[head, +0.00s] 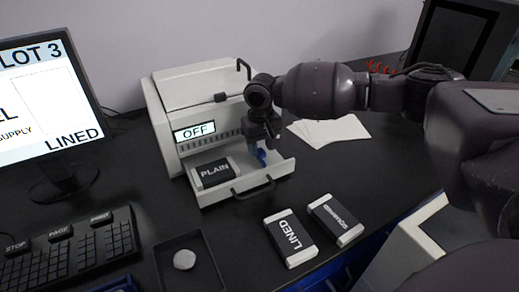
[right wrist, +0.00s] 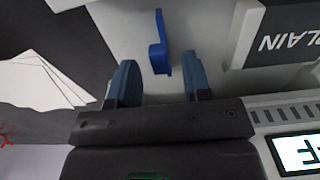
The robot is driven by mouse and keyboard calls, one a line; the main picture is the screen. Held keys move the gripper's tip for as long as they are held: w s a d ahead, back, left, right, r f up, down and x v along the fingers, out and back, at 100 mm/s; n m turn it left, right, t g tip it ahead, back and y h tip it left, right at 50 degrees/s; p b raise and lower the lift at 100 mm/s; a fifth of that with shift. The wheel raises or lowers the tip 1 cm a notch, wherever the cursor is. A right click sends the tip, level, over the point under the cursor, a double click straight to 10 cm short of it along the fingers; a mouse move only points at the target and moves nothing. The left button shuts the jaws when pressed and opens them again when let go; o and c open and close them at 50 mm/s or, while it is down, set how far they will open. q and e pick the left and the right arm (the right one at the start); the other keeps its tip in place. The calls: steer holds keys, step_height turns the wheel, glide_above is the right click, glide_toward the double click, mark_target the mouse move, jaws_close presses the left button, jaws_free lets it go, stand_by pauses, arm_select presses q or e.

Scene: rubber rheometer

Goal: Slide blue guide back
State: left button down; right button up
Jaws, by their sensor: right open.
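The blue guide (head: 261,157) stands in the pulled-out white tray (head: 280,168) of the printer-like machine, right of a black pack marked PLAIN (head: 214,172). My right gripper (head: 264,137) is over the guide, pointing down, and partly hides it. In the right wrist view, the guide (right wrist: 160,45) is an upright blue strip with a wider foot. The two blue-grey fingers of my right gripper (right wrist: 157,80) are open, and the foot's near end shows between their tips with gaps on both sides. I cannot tell the height between them. My left gripper is not in view.
The machine (head: 205,100) shows OFF on its display (head: 195,131). White sheets (head: 330,128) lie right of it. Packs marked LINED (head: 290,238) and SQUARED (head: 336,219) lie in front. A monitor (head: 50,100), keyboard (head: 75,250) and dish (head: 188,280) are at left.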

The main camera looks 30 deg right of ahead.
steer(key=shift+f, duration=0.6)
steer(key=shift+c, duration=0.4)
jaws_close()
